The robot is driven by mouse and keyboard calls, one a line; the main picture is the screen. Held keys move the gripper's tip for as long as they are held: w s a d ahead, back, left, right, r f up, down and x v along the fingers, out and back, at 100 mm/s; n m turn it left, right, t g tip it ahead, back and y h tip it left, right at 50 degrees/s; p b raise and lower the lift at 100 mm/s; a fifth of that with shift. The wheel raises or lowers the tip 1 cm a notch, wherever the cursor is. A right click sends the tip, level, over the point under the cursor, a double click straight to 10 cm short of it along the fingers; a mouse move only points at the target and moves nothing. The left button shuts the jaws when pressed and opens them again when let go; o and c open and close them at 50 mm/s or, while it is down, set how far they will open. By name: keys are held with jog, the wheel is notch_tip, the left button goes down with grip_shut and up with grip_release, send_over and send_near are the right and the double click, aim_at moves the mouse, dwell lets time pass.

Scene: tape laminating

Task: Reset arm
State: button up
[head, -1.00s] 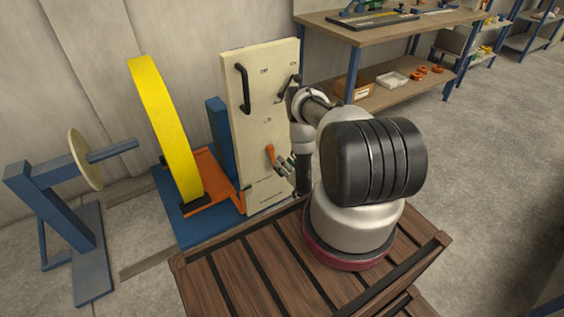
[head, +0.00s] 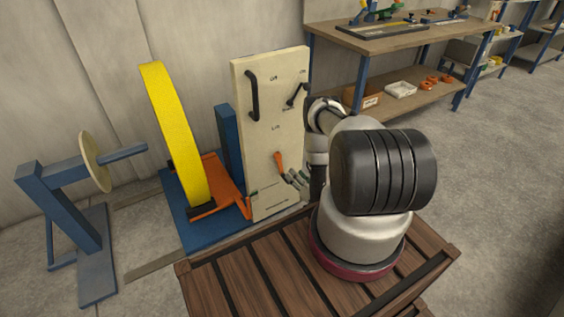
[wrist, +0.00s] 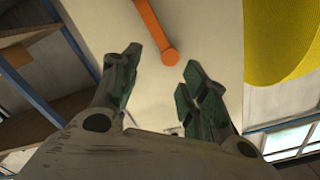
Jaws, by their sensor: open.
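The upright cream panel (head: 244,110) carries a black bar handle (head: 252,96), a smaller black lever (head: 297,95) and an orange lever (head: 279,161). My gripper (head: 290,178) is at the panel's lower right, just below and right of the orange lever. In the wrist view my gripper (wrist: 161,78) has its green-padded fingers spread with nothing between them. The orange lever (wrist: 154,28) lies beyond the fingertips there and appears apart from them. Part of my arm hides the panel's right edge.
A large yellow roll (head: 178,135) stands left of the panel on a blue and orange base. A blue stand with a pale disc (head: 96,160) is farther left. A wooden workbench (head: 405,38) is at the back right. Open floor (head: 510,170) lies to the right.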

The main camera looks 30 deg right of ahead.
jog(key=s+a+f+n+g+y, duration=0.1)
jog(key=s+a+f+n+g, duration=0.15)
jog(key=s+f+g, duration=1.05)
jog(key=s+d+r+n+g+h, duration=0.15)
jog(key=r+g, duration=0.25)
jog(key=r, duration=1.4)
jog(key=d+r+n+g, duration=0.1)
jog(key=d+r+g, duration=0.25)
jog(key=r, duration=1.35)
jog(key=s+a+r+t, duration=0.2)
jog(key=s+a+r, duration=0.2)
jog(key=r, duration=0.8)
jog(key=s+a+r+n+t, duration=0.1)
jog(key=s+a+r, duration=0.3)
jog(key=r, duration=0.8)
jog(key=s+a+r+t, duration=0.4)
jog(key=r, duration=0.9)
jog(key=shift+a+n, duration=0.15)
jog(key=shift+n, duration=0.25)
